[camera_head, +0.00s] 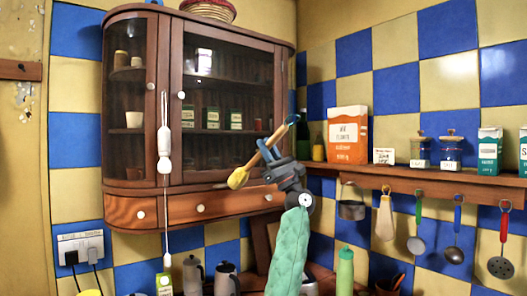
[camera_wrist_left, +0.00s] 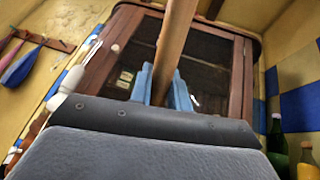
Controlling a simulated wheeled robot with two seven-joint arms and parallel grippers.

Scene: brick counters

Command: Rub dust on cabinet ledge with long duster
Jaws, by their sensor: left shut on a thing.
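The duster (camera_head: 253,162) has a wooden handle and a yellow head (camera_head: 238,178). My left gripper (camera_head: 272,146), at the end of a green-sleeved arm, is shut on the handle and holds it slantwise, head down to the left. In the left wrist view the handle (camera_wrist_left: 173,45) passes between the blue fingers (camera_wrist_left: 164,88). The yellow head shows in front of the wooden cabinet (camera_head: 177,100), near the ledge (camera_head: 205,189) above its drawers; I cannot tell whether it touches. I cannot make out dust. My right gripper is not in view.
A white pull-like piece (camera_head: 164,145) hangs on a cord before the cabinet. A basket (camera_head: 208,10) sits on top. At right, a shelf (camera_head: 430,178) bears an orange box (camera_head: 347,134), with utensils hanging below. Grey jugs (camera_head: 226,279) and a green bottle (camera_head: 345,272) stand below.

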